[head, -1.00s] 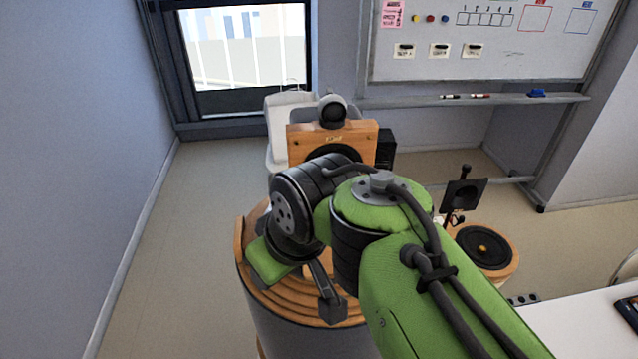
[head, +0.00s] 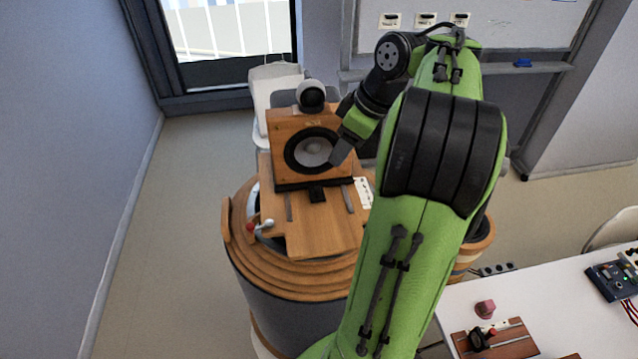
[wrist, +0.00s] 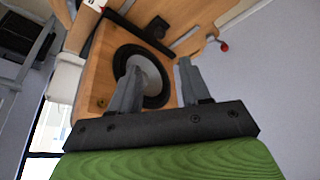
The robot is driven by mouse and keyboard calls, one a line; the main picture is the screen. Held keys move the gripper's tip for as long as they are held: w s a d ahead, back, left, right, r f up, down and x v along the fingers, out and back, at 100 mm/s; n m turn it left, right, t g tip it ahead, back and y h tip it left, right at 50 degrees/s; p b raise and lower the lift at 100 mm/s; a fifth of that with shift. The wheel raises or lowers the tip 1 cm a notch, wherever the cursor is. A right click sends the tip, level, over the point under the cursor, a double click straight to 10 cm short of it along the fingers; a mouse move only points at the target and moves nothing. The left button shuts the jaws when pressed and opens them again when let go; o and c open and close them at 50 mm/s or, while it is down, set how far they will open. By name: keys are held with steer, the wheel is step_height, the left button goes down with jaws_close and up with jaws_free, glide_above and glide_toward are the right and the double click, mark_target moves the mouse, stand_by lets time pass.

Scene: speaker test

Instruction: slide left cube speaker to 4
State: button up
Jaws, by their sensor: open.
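The left cube speaker is a wooden box (head: 281,130) with a black-ringed grey cone and a dark ball on top. It stands upright at the back of a slotted wooden board (head: 318,232). A black block (head: 317,194) sits at the front foot of the speaker. My gripper (head: 343,154) is open and empty, before the speaker's right front side. In the wrist view, the fingers of my gripper (wrist: 158,82) stand apart over the speaker's cone (wrist: 153,75); contact cannot be told. A white marked strip (head: 364,192) lies on the board's right; its numbers are unreadable.
The board rests on a round, ringed wooden stand (head: 300,285). A red-tipped lever (head: 257,228) is at the board's left. A white table (head: 455,303) with devices is at right. My arm hides the area right of the stand.

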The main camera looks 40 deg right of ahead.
mark_target(317, 188)
steer(key=b+x, duration=0.4)
steer(key=x, duration=1)
steer(key=shift+a+f+b, duration=0.1)
steer(key=shift+f+b, duration=0.05)
steer(key=shift+b, duration=0.15)
steer(key=shift+c, duration=0.3)
jaws_close()
